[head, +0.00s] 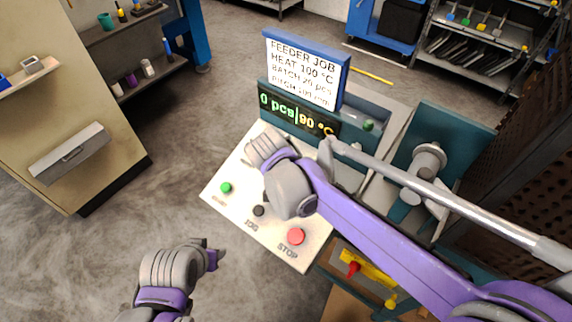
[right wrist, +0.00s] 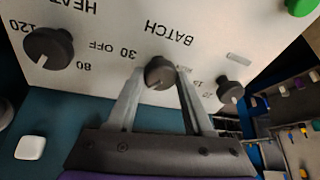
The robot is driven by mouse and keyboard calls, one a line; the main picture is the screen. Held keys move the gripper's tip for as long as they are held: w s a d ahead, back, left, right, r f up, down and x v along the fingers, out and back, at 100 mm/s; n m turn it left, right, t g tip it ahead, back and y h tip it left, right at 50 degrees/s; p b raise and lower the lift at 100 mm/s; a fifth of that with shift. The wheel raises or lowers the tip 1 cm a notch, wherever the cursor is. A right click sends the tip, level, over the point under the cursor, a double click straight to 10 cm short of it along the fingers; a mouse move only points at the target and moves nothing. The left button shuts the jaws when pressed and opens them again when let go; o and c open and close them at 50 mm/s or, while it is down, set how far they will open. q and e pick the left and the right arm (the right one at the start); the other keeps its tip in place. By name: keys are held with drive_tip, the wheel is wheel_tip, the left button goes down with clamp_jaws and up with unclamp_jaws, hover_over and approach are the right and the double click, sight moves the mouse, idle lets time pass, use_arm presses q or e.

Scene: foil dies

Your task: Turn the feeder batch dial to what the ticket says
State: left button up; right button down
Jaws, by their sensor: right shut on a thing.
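The ticket (head: 301,72) on the feeder reads FEEDER JOB, HEAT 100 °C, BATCH 20 pcs, with a blurred PITCH line below. The display (head: 297,113) under it reads 0 pcs and 90 °C. In the right wrist view the dark batch dial (right wrist: 159,72) sits below the upside-down word BATCH. My right gripper (right wrist: 160,78) is shut on it, one finger on each side; its pointer is hard to read. In the head view my right arm hides this dial. My left gripper (head: 213,254) hangs away from the panel at lower left, its jaw gap unclear.
The heat dial (right wrist: 48,48) and a smaller knob (right wrist: 231,91) flank the batch dial. The panel (head: 226,205) also carries a green button (head: 226,187), a black jog knob (head: 259,211) and a red stop button (head: 296,236). Floor left of it is clear.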

idle(0.5)
drive_tip(key=shift+c, duration=1.5)
unclamp_jaws()
drive_tip(key=v, duration=1)
drive_tip(key=shift+s+r+p, duration=0.2)
drive_tip(key=shift+r+p, duration=0.15)
drive_tip(key=shift+p, duration=0.05)
drive_tip(key=shift+a, duration=0.1)
drive_tip(key=s+d+f+n, duration=0.2)
drive_tip(key=s+d+f, duration=0.4)
drive_tip(key=s+d, duration=0.2)
drive_tip(key=s+d+f+n+y, duration=0.1)
drive_tip(key=s+d+f, duration=0.5)
drive_tip(key=d, duration=0.5)
drive_tip(key=shift+s+d+n+y, duration=0.3)
drive_tip(key=shift+s+d+n, duration=0.1)
drive_tip(key=shift+s, duration=0.65)
